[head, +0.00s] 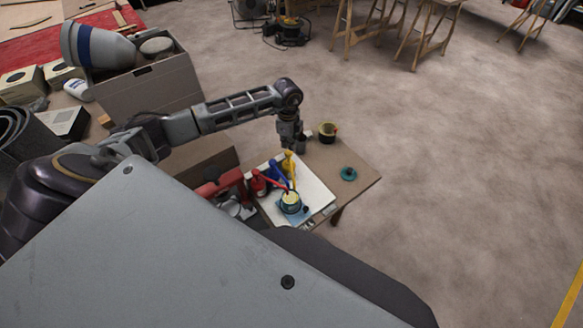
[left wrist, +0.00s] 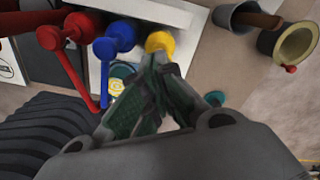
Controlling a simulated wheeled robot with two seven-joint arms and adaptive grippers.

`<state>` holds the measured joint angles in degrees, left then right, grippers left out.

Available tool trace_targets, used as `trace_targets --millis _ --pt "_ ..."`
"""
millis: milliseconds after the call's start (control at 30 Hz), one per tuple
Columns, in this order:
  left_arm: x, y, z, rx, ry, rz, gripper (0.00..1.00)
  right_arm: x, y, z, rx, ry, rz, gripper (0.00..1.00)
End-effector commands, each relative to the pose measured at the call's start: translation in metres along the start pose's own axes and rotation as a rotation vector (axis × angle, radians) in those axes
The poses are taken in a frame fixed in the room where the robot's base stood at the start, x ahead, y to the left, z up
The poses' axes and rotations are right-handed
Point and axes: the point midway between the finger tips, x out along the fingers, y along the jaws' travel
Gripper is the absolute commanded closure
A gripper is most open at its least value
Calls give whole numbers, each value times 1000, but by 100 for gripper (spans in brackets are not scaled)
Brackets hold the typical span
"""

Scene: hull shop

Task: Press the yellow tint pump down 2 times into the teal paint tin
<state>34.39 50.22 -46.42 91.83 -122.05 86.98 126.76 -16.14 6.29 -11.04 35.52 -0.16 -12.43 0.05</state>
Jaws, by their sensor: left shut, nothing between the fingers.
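The yellow tint pump (head: 289,160) stands on a white board beside the blue and red pumps. It also shows in the left wrist view (left wrist: 160,42), right at my fingertips. My left gripper (head: 291,147) is shut and empty, pointing down at the yellow pump's head; whether it touches is unclear. In the left wrist view its fingertips (left wrist: 157,62) overlap the pump's lower edge. The teal paint tin (head: 290,204) stands on the near part of the board, open at the top with pale contents. In the left wrist view the tin (left wrist: 117,87) is partly hidden by my fingers.
The blue pump (head: 277,171) and red pump (head: 258,184) stand close to the left. A teal lid (head: 348,173) lies on the table's right side. A dark tin (head: 327,129) stands at the back, near a grey cup (left wrist: 240,15). Open floor lies right of the table.

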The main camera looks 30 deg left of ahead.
Motion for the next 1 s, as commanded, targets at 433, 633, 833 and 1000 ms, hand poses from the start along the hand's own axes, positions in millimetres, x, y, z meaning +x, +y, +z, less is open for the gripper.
trace_targets --millis 433,633,833,1000 --pt "-30 0 0 0 1 -1 100 -23 0 2 0 -4 -1 60" --pt "-42 0 0 0 1 -1 100 -32 -2 12 0 -16 -4 60" --pt "-50 0 0 0 1 -1 100 -37 -2 13 0 -18 -4 60" --pt "-50 0 0 0 1 0 100 -36 -1 7 0 -12 -3 60"
